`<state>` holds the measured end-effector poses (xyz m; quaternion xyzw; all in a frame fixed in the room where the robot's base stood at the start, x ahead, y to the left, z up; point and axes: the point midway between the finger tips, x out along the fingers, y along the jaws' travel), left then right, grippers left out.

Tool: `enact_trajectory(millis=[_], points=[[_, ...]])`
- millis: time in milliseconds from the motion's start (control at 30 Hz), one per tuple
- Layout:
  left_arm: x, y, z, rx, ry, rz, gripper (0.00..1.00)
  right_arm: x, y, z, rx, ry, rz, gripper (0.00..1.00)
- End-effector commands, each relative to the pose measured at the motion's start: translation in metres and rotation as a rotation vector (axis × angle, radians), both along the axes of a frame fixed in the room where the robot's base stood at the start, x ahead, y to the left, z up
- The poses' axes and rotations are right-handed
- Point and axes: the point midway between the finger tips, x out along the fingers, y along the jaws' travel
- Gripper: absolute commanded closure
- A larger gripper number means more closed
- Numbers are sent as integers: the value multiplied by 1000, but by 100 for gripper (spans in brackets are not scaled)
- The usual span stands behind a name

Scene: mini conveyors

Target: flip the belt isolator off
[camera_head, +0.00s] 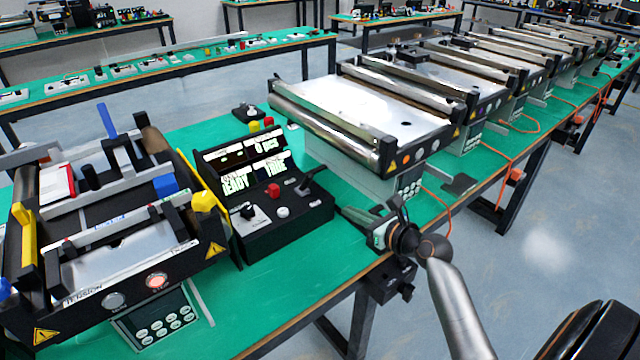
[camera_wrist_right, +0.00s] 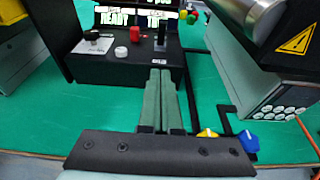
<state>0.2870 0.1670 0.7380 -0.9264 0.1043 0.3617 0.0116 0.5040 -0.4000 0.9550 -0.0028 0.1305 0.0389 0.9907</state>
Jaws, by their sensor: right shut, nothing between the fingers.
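The black control box (camera_head: 285,215) stands on the green bench, with a lit display reading READY. A dark lever (camera_head: 306,182) sits at its right end and also shows in the right wrist view (camera_wrist_right: 160,38); no readable label names it as the isolator. A black knob on a white plate (camera_head: 248,213), a white button (camera_head: 283,212) and a red button (camera_head: 273,190) are to its left. My right gripper (camera_head: 345,212) is shut and empty, just right of the box. In the right wrist view its fingers (camera_wrist_right: 160,74) point towards the lever, apart from it. My left gripper is not in view.
A mini conveyor (camera_head: 370,105) stands behind my right gripper, with an orange cable beside it. Another conveyor unit (camera_head: 130,260) stands left of the box. Small yellow (camera_wrist_right: 207,133) and blue (camera_wrist_right: 249,141) pieces show right of my fingers. Green bench in front of the box is clear.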

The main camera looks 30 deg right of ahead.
Motion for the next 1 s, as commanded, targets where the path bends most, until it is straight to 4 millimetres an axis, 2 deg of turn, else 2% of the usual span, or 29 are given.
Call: enact_trajectory(millis=[367,467,900,1000], points=[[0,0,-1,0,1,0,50,6,0,-2,-2,-1,1,100],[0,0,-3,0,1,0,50,17,1,-5,-3,-1,1,100],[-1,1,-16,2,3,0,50,97,8,-27,-5,0,1,100],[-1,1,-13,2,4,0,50,111,8,-16,-5,-3,0,100]])
